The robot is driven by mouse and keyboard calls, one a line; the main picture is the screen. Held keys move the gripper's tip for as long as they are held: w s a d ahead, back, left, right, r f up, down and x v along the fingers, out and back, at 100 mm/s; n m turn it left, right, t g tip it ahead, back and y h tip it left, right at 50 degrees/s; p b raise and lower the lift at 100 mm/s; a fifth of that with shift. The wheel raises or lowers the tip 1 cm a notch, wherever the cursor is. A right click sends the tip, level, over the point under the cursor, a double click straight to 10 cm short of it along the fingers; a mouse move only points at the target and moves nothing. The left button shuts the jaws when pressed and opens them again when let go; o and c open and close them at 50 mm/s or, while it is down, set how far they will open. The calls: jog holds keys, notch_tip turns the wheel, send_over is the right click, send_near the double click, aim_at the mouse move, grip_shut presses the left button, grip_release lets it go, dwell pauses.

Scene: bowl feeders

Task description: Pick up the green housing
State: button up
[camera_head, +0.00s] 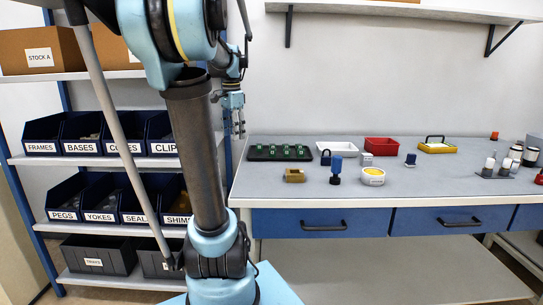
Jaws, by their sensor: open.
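Several small green pieces (286,148) stand in a row in a flat black tray (256,157) at the left back of the grey bench; they are too small to tell which is the green housing. My gripper (238,130) hangs behind my arm, left of the tray and higher in the picture. It is open with nothing seen between its fingers. My arm hides part of the view left of it.
Near the tray on the bench (460,175) are a brass-coloured block (295,175), a blue stamp-like piece (336,170), a padlock (325,158), a white tray (338,147) and a red tray (381,146). A bin rack (105,161) stands left. The bench's front middle is clear.

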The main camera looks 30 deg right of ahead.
jog(key=w+d+r+m, duration=0.2)
jog(key=d, duration=0.3)
jog(key=w+d+r+m, duration=0.1)
jog(key=d+r+m, duration=0.15)
jog(key=d, duration=0.35)
jog(key=m, duration=0.4)
send_over(272, 150)
jog(key=d, duration=0.1)
jog(key=shift+g, duration=0.3)
jog(key=f, duration=1)
jog(key=shift+w+f, duration=0.3)
jog(key=shift+w, duration=0.05)
jog(key=shift+a+f, duration=0.2)
jog(key=shift+f, duration=2.9)
jog(key=c, duration=1)
